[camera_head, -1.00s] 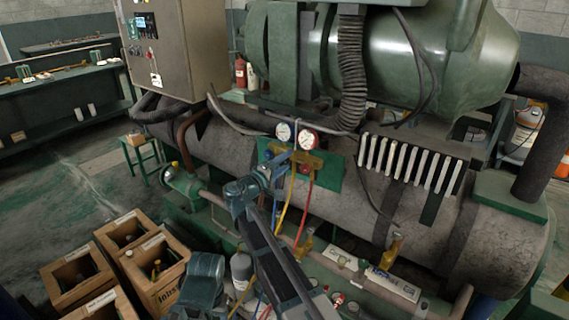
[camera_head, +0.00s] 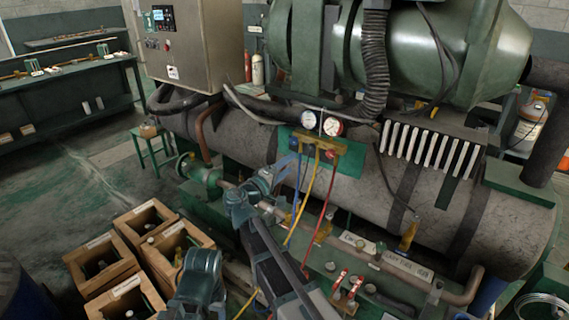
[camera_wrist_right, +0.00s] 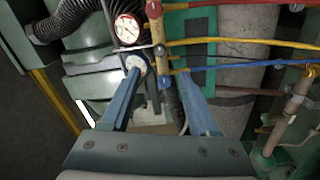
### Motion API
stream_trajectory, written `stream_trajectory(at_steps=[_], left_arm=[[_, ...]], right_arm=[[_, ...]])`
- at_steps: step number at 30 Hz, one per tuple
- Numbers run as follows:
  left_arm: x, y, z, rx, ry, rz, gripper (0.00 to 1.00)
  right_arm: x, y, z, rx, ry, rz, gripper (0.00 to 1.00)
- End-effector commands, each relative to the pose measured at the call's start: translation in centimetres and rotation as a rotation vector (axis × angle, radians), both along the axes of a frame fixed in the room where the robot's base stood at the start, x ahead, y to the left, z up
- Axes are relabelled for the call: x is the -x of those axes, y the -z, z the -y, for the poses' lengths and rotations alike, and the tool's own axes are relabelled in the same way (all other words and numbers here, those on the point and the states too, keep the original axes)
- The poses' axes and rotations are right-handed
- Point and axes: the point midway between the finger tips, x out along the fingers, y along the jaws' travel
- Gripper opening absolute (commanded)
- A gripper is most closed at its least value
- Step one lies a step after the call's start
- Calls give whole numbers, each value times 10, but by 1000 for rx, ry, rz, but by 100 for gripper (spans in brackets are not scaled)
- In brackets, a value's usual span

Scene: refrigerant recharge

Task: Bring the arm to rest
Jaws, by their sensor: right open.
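My right gripper (camera_head: 292,162) is open and stands just in front of the gauge manifold. In the right wrist view its two blue fingers (camera_wrist_right: 158,72) are spread, with nothing visibly gripped between them. The brass manifold (camera_head: 322,143) carries two round gauges, and one red-rimmed gauge (camera_wrist_right: 128,29) shows clearly in the wrist view. Blue, yellow and red hoses (camera_head: 331,185) hang from it. I cannot tell whether a finger touches the manifold.
The large grey chiller barrel (camera_head: 250,135) fills the middle, with a control cabinet (camera_head: 190,45) behind. Wooden crates (camera_head: 105,262) stand at lower left. A pipe and red-handled valves (camera_head: 346,286) lie low in front. Open floor (camera_head: 60,190) is at left.

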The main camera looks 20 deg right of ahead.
Motion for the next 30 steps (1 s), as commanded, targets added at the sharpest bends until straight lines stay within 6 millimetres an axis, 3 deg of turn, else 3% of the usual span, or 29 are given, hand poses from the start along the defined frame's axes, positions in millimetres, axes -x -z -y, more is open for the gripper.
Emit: stream_trajectory(at_steps=[10,14,20,24,30], left_arm=[[0,0,0,0,0,0,62],[0,-6,0,0,0,0,62],[0,-25,0,0,0,0,62],[0,-39,0,0,0,0,62],[0,-55,0,0,0,0,62]], right_arm=[[2,0,0,-3,1,-1,62],[17,10,1,-67,20,-26,62],[87,67,-16,-391,98,-193,62],[150,112,-50,-655,140,-379,62],[238,148,-114,-967,156,-663,62]])
